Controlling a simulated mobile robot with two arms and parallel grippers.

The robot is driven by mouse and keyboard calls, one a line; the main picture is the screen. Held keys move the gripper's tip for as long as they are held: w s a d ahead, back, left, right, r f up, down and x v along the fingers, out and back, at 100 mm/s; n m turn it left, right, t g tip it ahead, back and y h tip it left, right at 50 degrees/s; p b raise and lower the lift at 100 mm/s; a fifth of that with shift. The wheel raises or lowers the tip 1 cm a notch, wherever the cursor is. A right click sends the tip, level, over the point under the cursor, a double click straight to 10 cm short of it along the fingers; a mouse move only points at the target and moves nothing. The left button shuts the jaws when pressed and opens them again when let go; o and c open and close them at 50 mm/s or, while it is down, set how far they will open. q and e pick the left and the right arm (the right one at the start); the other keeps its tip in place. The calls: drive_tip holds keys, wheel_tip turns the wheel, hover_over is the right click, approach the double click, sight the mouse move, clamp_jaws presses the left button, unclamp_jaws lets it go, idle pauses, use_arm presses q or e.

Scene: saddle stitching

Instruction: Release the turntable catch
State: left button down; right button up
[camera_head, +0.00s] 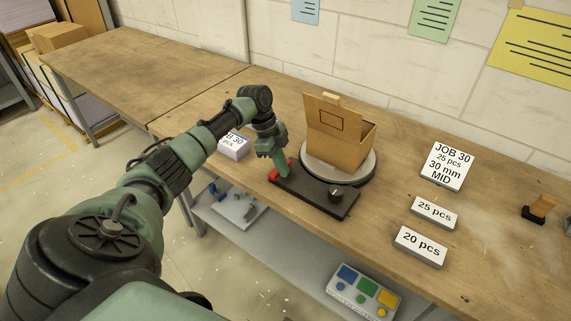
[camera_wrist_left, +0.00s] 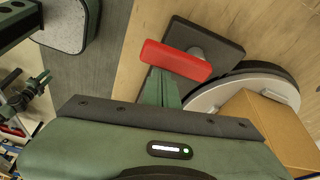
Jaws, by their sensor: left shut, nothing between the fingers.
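The turntable (camera_head: 312,171) is a round grey disc with a dark rim, joined to a flat black base plate (camera_head: 309,198). The red catch handle (camera_head: 273,175) is at the plate's left end. In the left wrist view the catch (camera_wrist_left: 176,60) is a red bar on a grey post, across the fingertips. My left gripper (camera_head: 283,169) is shut and empty, pointing down right beside the catch. In the wrist view its green fingers (camera_wrist_left: 161,86) reach the bar's edge; I cannot tell whether they touch it. My right gripper is not in view.
An open cardboard box (camera_head: 342,145) stands on the turntable. A white label block (camera_head: 233,146) is to the left; the job sign (camera_head: 447,166) and two count blocks (camera_head: 433,212) are to the right.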

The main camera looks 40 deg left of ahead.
sight(294, 189)
use_arm(q)
drive_tip(key=shift+a, duration=0.1)
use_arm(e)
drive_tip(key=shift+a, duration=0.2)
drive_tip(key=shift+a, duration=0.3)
